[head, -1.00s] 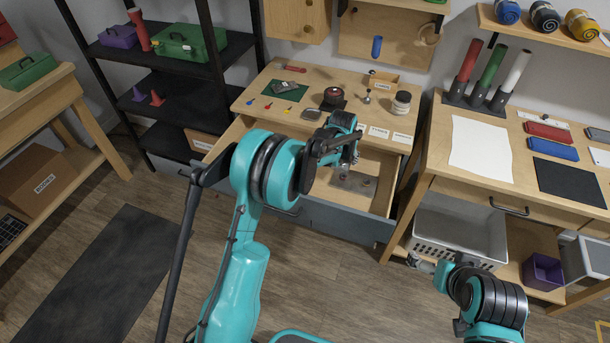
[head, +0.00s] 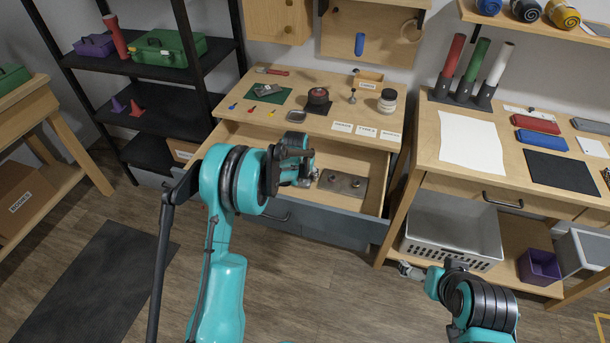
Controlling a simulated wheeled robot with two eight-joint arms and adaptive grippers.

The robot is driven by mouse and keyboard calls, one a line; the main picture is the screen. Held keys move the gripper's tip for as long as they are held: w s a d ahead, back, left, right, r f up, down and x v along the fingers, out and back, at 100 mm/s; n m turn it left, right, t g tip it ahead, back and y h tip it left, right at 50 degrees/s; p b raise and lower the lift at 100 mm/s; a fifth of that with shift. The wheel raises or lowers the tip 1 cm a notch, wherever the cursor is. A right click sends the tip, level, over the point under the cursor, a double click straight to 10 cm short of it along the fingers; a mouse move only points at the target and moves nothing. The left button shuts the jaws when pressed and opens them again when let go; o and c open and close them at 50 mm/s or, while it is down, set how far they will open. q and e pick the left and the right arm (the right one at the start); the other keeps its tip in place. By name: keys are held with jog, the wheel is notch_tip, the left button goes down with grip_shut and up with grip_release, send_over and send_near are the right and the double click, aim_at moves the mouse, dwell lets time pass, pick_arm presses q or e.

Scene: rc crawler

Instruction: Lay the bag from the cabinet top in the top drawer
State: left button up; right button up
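The wooden cabinet (head: 330,95) stands in the middle, with its top drawer (head: 372,165) pulled open. My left gripper (head: 308,181) is low inside the drawer opening, left of the middle. My own arm hides part of it, so I cannot tell whether its fingers are open or hold anything. A flat grey piece (head: 342,185) with small round spots lies on the drawer floor just right of the gripper; I cannot tell whether it is the bag. I cannot make out a clear bag on the cabinet top. My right gripper (head: 408,271) is low at right, before the grey basket, its fingers too small to judge.
The cabinet top holds a green mat (head: 264,97), a small grey dish (head: 296,116), a dark red-topped roll (head: 318,97) and a white-lidded jar (head: 387,101). The grey basket (head: 455,252) and workbench (head: 430,130) stand close at right. The black shelf (head: 150,125) is at left.

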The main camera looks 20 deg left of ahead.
pick_arm(q)
jog(key=shift+f, duration=0.1)
jog(key=o, duration=1.2)
jog(key=shift+c, duration=0.2)
